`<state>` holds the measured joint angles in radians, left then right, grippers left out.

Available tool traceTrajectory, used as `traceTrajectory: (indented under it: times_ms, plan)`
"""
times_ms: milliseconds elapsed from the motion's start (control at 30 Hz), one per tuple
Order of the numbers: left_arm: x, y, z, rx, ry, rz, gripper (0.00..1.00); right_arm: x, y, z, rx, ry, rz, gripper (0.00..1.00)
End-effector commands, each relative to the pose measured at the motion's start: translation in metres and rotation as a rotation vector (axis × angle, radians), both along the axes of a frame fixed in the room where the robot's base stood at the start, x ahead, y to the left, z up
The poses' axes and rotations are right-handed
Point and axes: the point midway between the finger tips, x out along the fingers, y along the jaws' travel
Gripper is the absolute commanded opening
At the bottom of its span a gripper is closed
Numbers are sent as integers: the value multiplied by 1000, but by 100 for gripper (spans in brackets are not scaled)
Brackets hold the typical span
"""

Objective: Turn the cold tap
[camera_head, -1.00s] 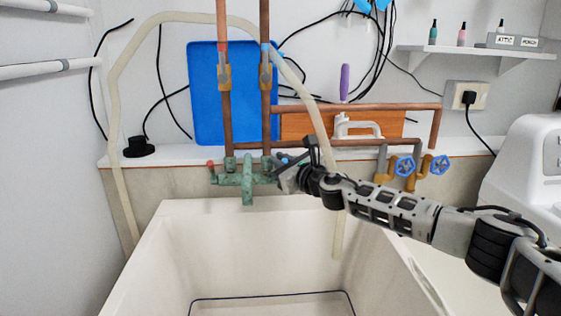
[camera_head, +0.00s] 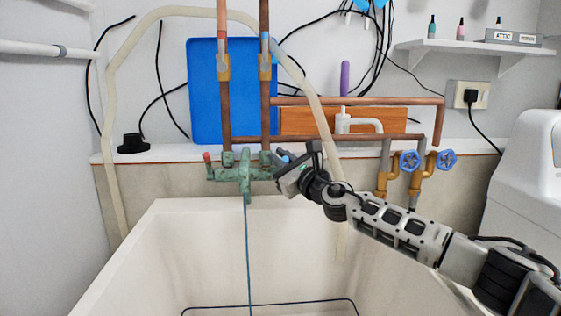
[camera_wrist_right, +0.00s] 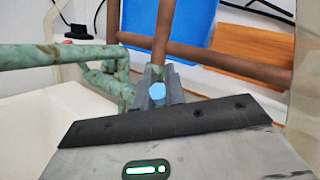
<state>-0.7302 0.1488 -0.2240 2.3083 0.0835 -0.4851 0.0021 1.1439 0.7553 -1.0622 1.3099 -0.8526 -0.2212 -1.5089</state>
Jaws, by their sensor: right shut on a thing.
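The green, weathered mixer tap (camera_head: 245,172) is on the wall above the sink's back edge. Its red-marked hot tap (camera_head: 208,157) is at the left end. The blue-marked cold tap (camera_head: 284,155) is at the right end, largely hidden by my right gripper (camera_head: 281,169). In the right wrist view the blue end of the cold tap (camera_wrist_right: 157,92) sits between the grey fingers of my right gripper (camera_wrist_right: 157,88), which is shut on it. A thin stream of water (camera_head: 248,255) falls from the spout. My left gripper is not in view.
The white sink (camera_head: 180,235) lies below the tap. Copper pipes (camera_head: 265,110) rise behind it. Blue valve wheels (camera_head: 409,160) are on pipes to the right, close to my right arm. A hose (camera_head: 322,115) hangs behind my right gripper. The sink's left side is clear.

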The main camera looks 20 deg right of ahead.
Motion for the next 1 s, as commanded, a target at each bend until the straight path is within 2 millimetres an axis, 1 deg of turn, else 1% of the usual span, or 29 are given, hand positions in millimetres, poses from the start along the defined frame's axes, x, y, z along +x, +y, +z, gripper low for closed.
traceTrajectory:
  times_ms: [33, 67, 333, 467, 567, 667, 800, 1000]
  plan:
    - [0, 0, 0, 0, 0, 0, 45, 0, 0, -1, -2, 2, 0, 18]
    - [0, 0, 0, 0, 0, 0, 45, 0, 0, -1, -2, 2, 0, 21]
    - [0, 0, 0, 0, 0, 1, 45, 0, 0, -1, -2, 2, 0, 21]
    - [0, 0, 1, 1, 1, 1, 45, -7, -2, -2, -2, 2, 0, 21]
    - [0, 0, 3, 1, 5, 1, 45, -20, -7, -5, -3, 3, -1, 21]
    - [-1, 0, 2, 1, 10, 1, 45, -40, -12, -10, -3, 4, -1, 21]
    - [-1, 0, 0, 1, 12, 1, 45, -74, -21, -19, -4, 6, 0, 21]
    - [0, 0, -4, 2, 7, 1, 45, -116, -31, -30, -4, 5, 0, 21]
